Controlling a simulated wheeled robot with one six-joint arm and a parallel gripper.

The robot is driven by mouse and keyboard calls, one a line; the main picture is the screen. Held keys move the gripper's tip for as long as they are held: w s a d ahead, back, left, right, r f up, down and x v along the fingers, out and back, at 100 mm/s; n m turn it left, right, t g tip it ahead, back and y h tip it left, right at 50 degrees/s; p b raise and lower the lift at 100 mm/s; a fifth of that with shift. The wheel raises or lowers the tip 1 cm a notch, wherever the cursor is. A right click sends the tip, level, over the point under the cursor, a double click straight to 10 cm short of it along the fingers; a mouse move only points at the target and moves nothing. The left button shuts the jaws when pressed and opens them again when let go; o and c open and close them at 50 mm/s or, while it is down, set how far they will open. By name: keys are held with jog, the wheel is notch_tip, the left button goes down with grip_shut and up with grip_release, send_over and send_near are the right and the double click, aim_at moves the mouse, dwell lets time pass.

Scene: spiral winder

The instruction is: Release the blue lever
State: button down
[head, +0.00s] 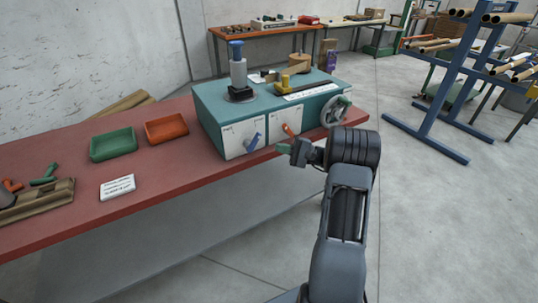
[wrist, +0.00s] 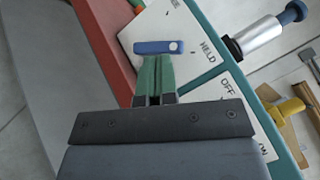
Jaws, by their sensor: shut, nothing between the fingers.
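The blue lever (head: 253,142) sits on the left white panel of the teal winder box (head: 213,112), tilted in the head view. In the wrist view the blue lever (wrist: 150,47) lies crosswise just beyond my fingertips, with a pale pivot dot at its right end. A HELD label is printed on the panel beside it; another label is cut off. My gripper (head: 281,148) is in front of the box, right of the lever. Its green fingers, also in the wrist view (wrist: 157,60), are shut and empty. Whether the tips touch the lever I cannot tell.
An orange lever (head: 287,130) is on the panel to the right, and a handwheel (head: 335,111) is beyond it. A blue-topped post (head: 237,67) stands on the box. Green (head: 113,156) and orange (head: 166,138) trays and a white card (head: 117,187) lie left on the red bench.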

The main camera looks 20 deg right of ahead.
aim_at(254, 142)
jog(key=d+f+m+t+b, duration=0.2)
jog(key=d+f+t, duration=0.3)
jog(key=d+f, duration=0.1)
jog(key=shift+d+f+h, duration=0.25)
jog(key=shift+d+h, duration=0.05)
jog(key=shift+d, duration=0.5)
jog(key=shift+w, duration=0.15)
jog(key=s+a+r+p+x, duration=0.1)
jog(key=s+x, duration=0.1)
jog(key=x, duration=1)
jog(key=shift+a+r, duration=0.3)
jog(key=shift+a, duration=0.15)
